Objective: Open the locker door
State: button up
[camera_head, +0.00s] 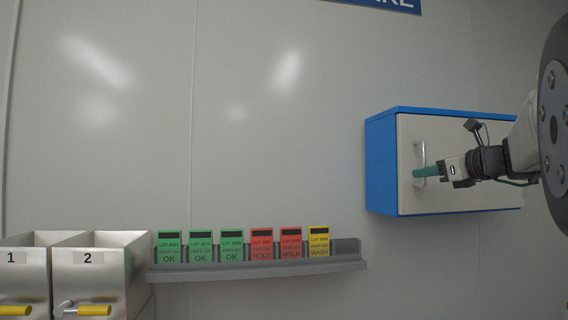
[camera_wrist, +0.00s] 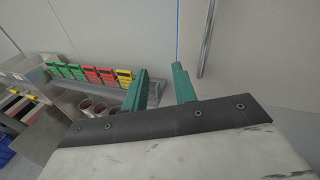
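The locker (camera_head: 381,165) is a blue box on the wall at the right of the head view. Its pale door (camera_head: 460,135) looks shut. A vertical metal bar handle (camera_head: 421,152) is near the door's left edge; it also shows in the wrist view (camera_wrist: 208,42). My gripper (camera_head: 422,173) overlaps the handle's lower half in the head view. In the wrist view my gripper's teal fingers (camera_wrist: 160,85) are apart with nothing between them. The handle appears just right of the right finger there, outside the gap. Whether they touch cannot be told.
A grey shelf (camera_head: 255,270) carries several green, red and yellow cards left of the locker. Metal bins numbered 1 (camera_head: 22,270) and 2 (camera_head: 88,262) with yellow handles stand at lower left.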

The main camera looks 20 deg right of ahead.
aim_at(424, 160)
jog(key=s+d+r+m+t+h, duration=0.1)
jog(key=s+d+r+m+h, duration=0.15)
jog(key=d, duration=0.35)
jog(key=shift+m+y, duration=0.25)
jog(key=shift+y, duration=0.1)
jog(key=w, duration=0.8)
jog(key=shift+a+r, duration=0.1)
jog(key=shift+r, duration=0.2)
grip_shut()
